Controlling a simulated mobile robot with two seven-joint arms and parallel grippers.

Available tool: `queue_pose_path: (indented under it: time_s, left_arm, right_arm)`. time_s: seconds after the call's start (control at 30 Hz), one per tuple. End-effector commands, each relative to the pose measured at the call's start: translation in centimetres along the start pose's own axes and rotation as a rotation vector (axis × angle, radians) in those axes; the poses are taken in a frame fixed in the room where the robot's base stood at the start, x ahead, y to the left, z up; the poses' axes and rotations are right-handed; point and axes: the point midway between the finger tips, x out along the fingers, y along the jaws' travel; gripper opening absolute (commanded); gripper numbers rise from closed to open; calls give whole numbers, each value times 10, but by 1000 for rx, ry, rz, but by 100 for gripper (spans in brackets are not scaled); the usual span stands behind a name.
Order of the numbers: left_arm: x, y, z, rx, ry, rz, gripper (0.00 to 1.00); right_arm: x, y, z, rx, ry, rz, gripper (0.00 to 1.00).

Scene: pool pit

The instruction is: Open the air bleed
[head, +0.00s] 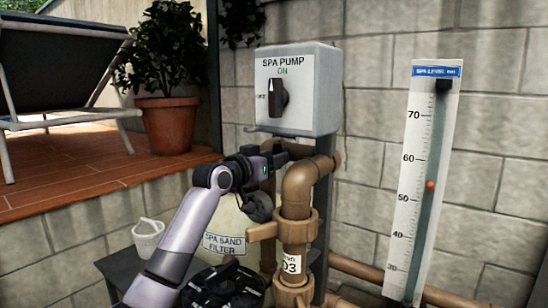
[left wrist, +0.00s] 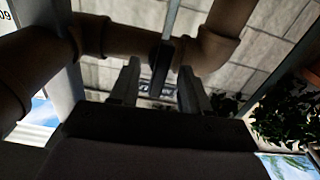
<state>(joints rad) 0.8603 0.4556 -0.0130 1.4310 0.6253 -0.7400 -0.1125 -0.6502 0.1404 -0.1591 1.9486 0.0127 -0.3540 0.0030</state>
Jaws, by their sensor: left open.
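My left arm reaches up from the bottom left in the head view. Its gripper (head: 284,154) is just below the spa pump box, beside the top of the brown pipe elbow (head: 300,182). In the left wrist view the two fingers of my left gripper (left wrist: 158,90) are apart. A narrow dark piece (left wrist: 158,70) shows between the fingertips, in front of the brown pipes (left wrist: 128,40). I cannot tell whether it is the air bleed or whether the fingers touch it. No air bleed is clearly recognisable in the head view. My right gripper is not in view.
The grey SPA PUMP box (head: 297,90) has a black knob pointing at ON. A spa sand filter (head: 228,228) stands behind my arm. A spa level gauge (head: 421,180) is at right. A small white bucket (head: 148,238) and a potted plant (head: 168,122) are at left.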

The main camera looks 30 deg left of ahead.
Motion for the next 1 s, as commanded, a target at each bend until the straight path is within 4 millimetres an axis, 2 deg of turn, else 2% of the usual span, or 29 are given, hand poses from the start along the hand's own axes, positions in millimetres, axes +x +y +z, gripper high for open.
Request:
queue_pose_path:
  time_s: [0.13, 0.5, 0.6, 1.0]
  left_arm:
    - [-10, -1, 0, 3, 0, -1, 47]
    - [-60, -1, 0, 4, 0, -2, 47]
    - [-68, 0, 0, 2, 0, -1, 47]
    - [-70, 0, 0, 1, 0, 0, 47]
  right_arm:
    - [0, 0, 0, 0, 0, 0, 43]
    - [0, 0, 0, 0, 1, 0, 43]
    - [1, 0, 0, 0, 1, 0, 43]
    - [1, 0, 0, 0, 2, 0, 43]
